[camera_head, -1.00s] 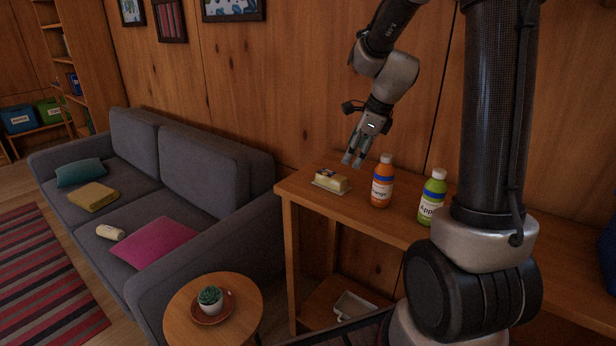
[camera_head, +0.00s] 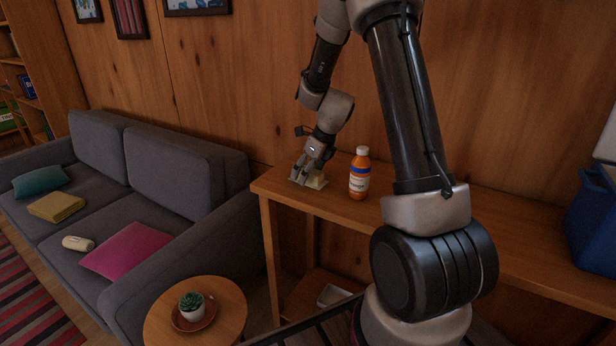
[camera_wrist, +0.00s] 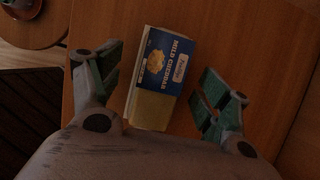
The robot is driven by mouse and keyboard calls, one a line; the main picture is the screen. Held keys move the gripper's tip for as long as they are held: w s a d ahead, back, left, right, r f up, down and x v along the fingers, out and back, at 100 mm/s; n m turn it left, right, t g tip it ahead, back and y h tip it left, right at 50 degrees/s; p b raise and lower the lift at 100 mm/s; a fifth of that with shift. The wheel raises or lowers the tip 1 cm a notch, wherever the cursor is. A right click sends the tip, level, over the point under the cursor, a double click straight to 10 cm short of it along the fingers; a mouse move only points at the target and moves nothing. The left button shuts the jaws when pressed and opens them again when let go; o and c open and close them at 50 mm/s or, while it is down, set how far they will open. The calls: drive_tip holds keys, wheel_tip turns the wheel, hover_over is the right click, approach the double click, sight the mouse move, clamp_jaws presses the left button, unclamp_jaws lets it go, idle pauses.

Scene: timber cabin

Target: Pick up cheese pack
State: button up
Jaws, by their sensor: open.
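The cheese pack (camera_wrist: 163,75) is a small box with a blue label reading "Mild Cheddar" and a yellowish lower part. It lies on the wooden table (camera_wrist: 250,60) between the fingers of my gripper (camera_wrist: 155,90) in the wrist view. The fingers are apart, with a gap visible on each side of the pack. In the head view my gripper (camera_head: 302,177) is low at the table's left end, and the cheese pack (camera_head: 317,181) shows partly behind it. I cannot tell the exact finger height over the table.
An orange bottle (camera_head: 359,174) stands just right of the pack. A blue bin (camera_head: 592,225) is at the table's right. A grey sofa (camera_head: 190,165) and a round side table (camera_head: 225,312) with a potted plant (camera_head: 191,304) are to the left. The wooden wall is close behind.

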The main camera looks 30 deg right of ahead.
drive_tip(key=c, duration=1.4)
drive_tip(key=shift+r, duration=0.1)
